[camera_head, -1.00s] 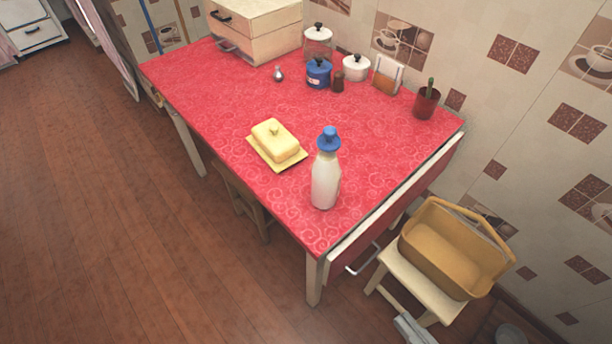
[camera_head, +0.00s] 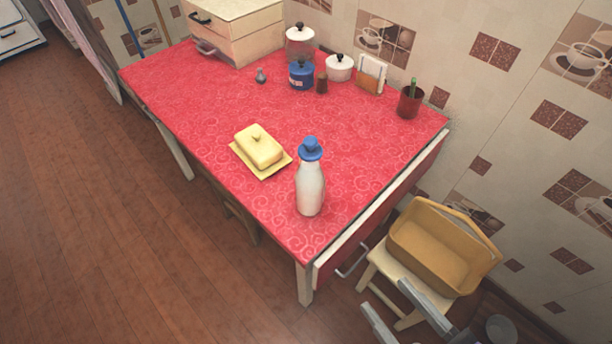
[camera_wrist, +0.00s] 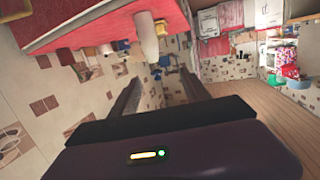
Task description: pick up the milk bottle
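The milk bottle (camera_head: 311,190), white with a blue cap, stands upright on the red-covered table (camera_head: 210,110) near its front corner. In the wrist view the milk bottle (camera_wrist: 147,36) appears upside down, beyond my fingers. My gripper (camera_head: 386,297) is at the lower right of the head view, in front of the stool and apart from the bottle. In the wrist view my gripper (camera_wrist: 158,78) has its two fingers spread with nothing between them.
A yellow butter dish (camera_head: 259,148) sits left of the bottle. A tan basket (camera_head: 432,262) rests on a stool (camera_head: 382,268) beside the table. Pots, jars, a napkin holder (camera_head: 371,75), a plant pot (camera_head: 410,103) and a bread box (camera_head: 238,32) stand toward the back.

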